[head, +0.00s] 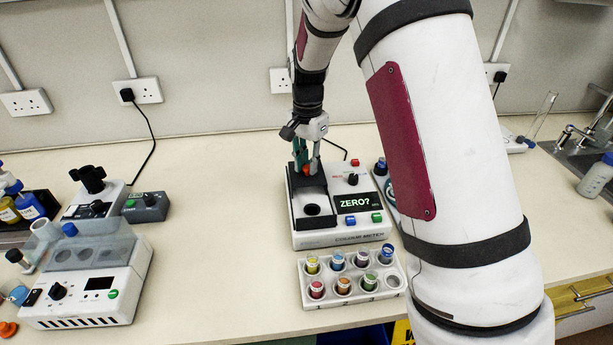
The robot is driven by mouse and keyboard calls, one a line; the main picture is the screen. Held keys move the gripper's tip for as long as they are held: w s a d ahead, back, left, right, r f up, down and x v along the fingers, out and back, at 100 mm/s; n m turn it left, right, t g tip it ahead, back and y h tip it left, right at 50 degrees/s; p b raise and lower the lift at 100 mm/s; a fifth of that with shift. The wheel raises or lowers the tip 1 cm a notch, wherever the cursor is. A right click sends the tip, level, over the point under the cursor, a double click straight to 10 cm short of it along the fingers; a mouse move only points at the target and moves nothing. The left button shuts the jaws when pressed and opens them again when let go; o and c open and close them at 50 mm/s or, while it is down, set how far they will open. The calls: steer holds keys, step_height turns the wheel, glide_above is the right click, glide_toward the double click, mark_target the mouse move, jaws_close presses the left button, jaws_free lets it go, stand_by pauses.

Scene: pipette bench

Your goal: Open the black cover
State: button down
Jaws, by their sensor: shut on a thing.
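The colour meter (345,238) is a white box on the bench with a lit display reading "ZERO?". Its black cover (309,183) is on the left half of the top, towards the back. A round dark well (312,210) shows in the black panel in front of it. My gripper (307,170) points down at the cover, shut, with a small orange-red piece between its fingertips. That piece looks like part of the cover. The fingers partly hide the cover, so its exact tilt is hard to tell.
A white rack (348,300) with several coloured vials and one empty-looking hole stands in front of the meter. A white instrument (85,300) and a grey box (146,207) stand at the left. My arm hides the bench right of the meter. The bench between is clear.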

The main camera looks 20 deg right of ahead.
steer(key=shift+w+d+b, duration=0.15)
steer(key=shift+w+b, duration=0.2)
steer(key=shift+w, duration=0.5)
steer(key=c, duration=1.4)
jaws_free()
step_height(320, 180, up, 12)
steer(key=shift+s+r, duration=0.1)
